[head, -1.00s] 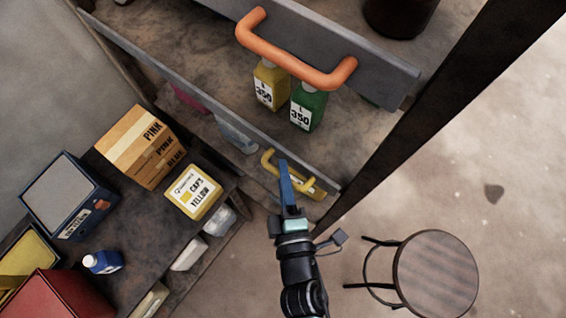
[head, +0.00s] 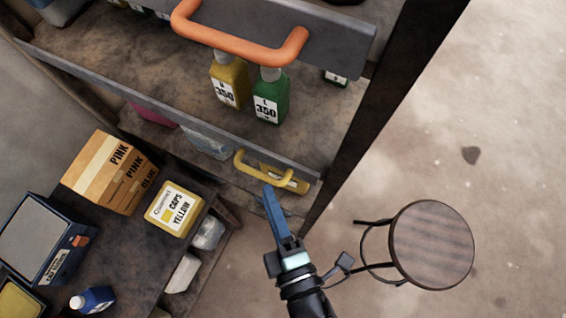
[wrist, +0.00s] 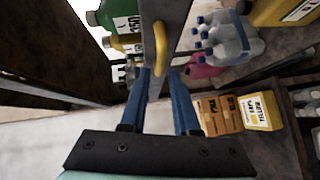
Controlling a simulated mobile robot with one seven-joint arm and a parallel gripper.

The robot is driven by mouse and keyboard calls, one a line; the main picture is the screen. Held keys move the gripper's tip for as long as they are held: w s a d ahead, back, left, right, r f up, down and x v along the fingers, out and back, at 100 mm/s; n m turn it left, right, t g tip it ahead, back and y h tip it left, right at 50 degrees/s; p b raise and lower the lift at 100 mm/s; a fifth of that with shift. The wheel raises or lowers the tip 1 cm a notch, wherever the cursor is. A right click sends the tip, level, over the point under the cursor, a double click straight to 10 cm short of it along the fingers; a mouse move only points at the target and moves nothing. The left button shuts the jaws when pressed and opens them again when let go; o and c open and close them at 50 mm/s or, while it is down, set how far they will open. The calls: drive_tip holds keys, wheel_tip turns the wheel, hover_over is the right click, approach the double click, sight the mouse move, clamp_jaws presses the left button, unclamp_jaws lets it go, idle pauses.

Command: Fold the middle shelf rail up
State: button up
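A grey shelf rail (head: 120,98) runs slantwise across the shelving in the head view, the lower of two rails there. A yellow handle (head: 262,175) is fixed near its right end. In the wrist view the rail (wrist: 172,20) is at the top centre, with the yellow handle (wrist: 161,45) on it. My gripper (head: 267,190) has blue fingers, their tips just below the handle in the head view. In the wrist view my gripper (wrist: 159,74) is open, fingers apart, with the handle's near end at the gap between the tips. Contact cannot be told.
A higher rail (head: 345,45) carries an orange handle (head: 240,47). Yellow (head: 230,82) and green (head: 270,97) bottles stand on the shelf behind the yellow-handled rail. A cardboard box (head: 110,172) and yellow tub (head: 174,209) sit on a bench at left. A round stool (head: 432,245) stands at right.

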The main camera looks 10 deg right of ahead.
drive_tip(key=v, duration=0.6)
drive_tip(key=shift+s, duration=0.2)
drive_tip(key=shift+b, duration=0.3)
